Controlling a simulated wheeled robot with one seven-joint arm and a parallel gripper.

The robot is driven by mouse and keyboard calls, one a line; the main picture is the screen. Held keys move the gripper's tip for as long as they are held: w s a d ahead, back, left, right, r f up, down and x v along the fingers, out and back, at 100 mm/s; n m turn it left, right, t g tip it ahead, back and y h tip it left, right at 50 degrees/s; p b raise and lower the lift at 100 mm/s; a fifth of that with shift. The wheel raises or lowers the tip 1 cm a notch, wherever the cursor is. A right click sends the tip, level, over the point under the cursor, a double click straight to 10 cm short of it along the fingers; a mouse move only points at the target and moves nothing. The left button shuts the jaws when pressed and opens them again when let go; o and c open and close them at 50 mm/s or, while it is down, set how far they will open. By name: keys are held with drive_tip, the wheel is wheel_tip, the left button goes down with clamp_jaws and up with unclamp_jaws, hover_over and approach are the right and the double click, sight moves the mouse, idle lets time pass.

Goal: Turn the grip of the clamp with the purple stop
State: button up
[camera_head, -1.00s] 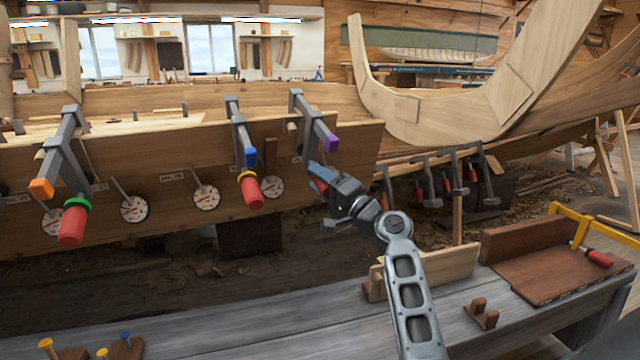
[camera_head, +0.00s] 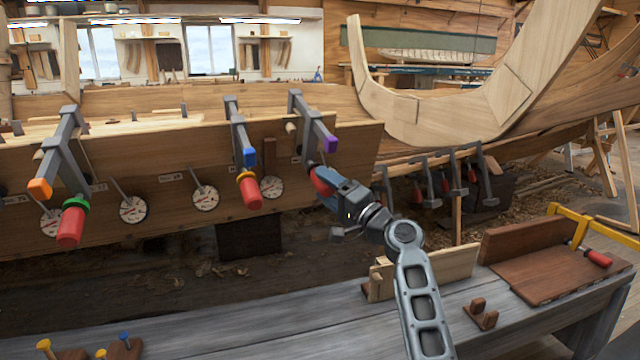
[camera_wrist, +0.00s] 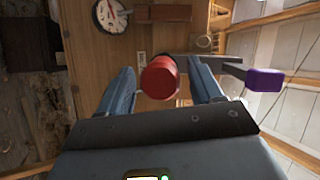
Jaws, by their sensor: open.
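The clamp with the purple stop (camera_head: 330,144) sits at the right end of the plank, its grey bar running back over the top edge. In the wrist view the purple stop (camera_wrist: 265,79) is at the right. The clamp's red grip (camera_wrist: 160,78) shows end-on between the fingers of my gripper (camera_wrist: 160,92), with a gap visible on both sides. In the head view my gripper (camera_head: 319,180) is just below the purple stop and hides most of the red grip. The fingers are open around the grip and do not appear to press on it.
To the left, a clamp with a blue stop (camera_head: 249,157) and red grip (camera_head: 251,191), and one with an orange stop (camera_head: 40,189), hang on the same plank (camera_head: 345,140). Round dials (camera_head: 205,198) sit along it. A grey bench (camera_head: 300,320) lies in front.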

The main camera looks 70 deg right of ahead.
sight(333, 192)
drive_tip(key=v, duration=0.5)
drive_tip(key=shift+s, duration=0.1)
idle(1.0)
